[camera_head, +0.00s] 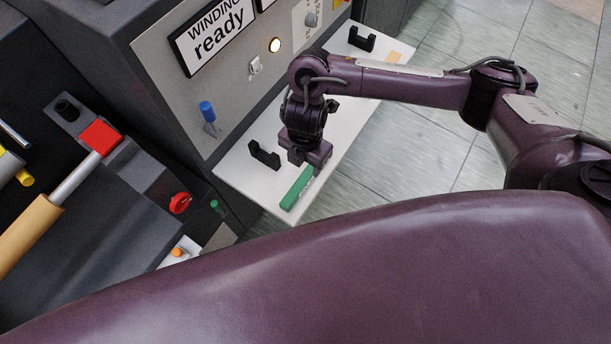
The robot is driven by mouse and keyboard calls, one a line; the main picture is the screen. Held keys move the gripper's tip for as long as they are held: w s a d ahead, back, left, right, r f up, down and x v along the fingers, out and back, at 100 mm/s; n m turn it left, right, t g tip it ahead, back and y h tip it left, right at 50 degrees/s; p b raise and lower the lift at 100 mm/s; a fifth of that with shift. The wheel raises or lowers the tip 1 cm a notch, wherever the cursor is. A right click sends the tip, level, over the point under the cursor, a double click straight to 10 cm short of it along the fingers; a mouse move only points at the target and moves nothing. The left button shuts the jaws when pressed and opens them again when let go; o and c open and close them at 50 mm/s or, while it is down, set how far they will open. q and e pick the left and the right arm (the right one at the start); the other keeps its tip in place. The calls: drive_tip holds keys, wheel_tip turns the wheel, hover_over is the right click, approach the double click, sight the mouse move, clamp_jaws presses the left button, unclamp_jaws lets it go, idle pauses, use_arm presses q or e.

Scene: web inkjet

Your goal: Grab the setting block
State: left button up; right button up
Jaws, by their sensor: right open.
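A long green block (297,188), which looks like the setting block, lies on the white shelf (240,180) near its front edge. My right gripper (312,160) points down over the shelf, right at the far end of the green block. It is open. Its fingertips are small and partly hidden by the gripper body, so I cannot tell whether they touch the block or stand around its end. My left gripper is not in view.
Black U-shaped holders (264,155) stand on the shelf, another at its far end (362,38). An orange piece (393,57) lies there too. A grey panel with a blue lever (208,113) and a "WINDING ready" sign (216,35) rises behind. Tiled floor lies right.

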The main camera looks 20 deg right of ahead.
sight(305, 176)
wheel_tip(305, 176, down, 8)
drive_tip(key=b, duration=0.3)
drive_tip(key=shift+r+b, duration=0.15)
drive_tip(key=shift+b, duration=0.15)
drive_tip(key=shift+c, duration=0.4)
clamp_jaws()
drive_tip(key=shift+r, duration=0.1)
